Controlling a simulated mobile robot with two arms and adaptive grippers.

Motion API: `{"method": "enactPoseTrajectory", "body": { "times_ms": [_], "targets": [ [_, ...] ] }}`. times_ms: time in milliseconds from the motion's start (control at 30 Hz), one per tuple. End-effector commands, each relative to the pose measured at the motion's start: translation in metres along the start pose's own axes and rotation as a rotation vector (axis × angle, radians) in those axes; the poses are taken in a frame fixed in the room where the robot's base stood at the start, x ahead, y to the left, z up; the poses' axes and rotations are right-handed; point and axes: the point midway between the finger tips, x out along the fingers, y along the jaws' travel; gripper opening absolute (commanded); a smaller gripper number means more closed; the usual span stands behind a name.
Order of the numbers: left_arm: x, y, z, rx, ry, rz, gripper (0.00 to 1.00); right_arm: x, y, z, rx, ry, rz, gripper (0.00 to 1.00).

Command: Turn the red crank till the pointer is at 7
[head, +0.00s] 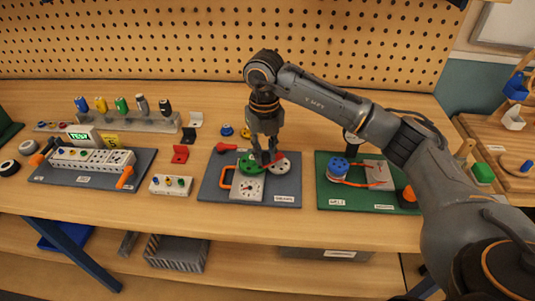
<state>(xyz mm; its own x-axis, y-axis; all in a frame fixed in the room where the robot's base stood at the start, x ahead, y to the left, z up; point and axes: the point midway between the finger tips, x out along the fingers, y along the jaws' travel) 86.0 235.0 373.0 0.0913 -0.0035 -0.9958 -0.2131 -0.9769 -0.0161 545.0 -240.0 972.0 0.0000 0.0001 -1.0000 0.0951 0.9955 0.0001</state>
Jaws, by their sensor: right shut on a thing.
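The red crank (278,157) shows as a small red part at the fingertips of my right gripper (266,158), which reaches down from above and is shut on it. The fingers hide much of the crank. Beside it are a green wheel (249,161) and a pale wheel with holes (281,168). In front is a grey plate with a round white dial (250,187). The dial's pointer and numbers are too small to read. My left gripper is not in view.
The wheels and dial sit on a dark grey mat (286,188) with an orange handle (226,176) and a red-knobbed part (226,147) at its left. A green mat with a blue spool (339,167) lies to the right. A terminal board (92,158) lies left.

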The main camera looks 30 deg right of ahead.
Motion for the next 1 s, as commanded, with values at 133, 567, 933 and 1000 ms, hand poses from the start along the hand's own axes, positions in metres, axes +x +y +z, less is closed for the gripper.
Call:
{"method": "enactPoseTrajectory", "body": {
  "times_ms": [133, 567, 933, 1000],
  "targets": [
    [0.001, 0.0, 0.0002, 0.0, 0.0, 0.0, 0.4, 0.0001, 0.0011, 0.0026, 0.051, -0.001, 0.0, 0.0],
    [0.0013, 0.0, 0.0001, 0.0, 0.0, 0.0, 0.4, 0.0001, 0.001, 0.0042, 0.09, -0.001, 0.0, 0.0],
    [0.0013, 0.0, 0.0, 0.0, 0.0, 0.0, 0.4, 0.0, 0.001, 0.0041, 0.089, -0.001, 0.0, 0.44],
    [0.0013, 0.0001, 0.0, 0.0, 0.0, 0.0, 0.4, 0.0, 0.001, 0.0041, 0.089, 0.0, 0.0, 0.44]
  ]
}}
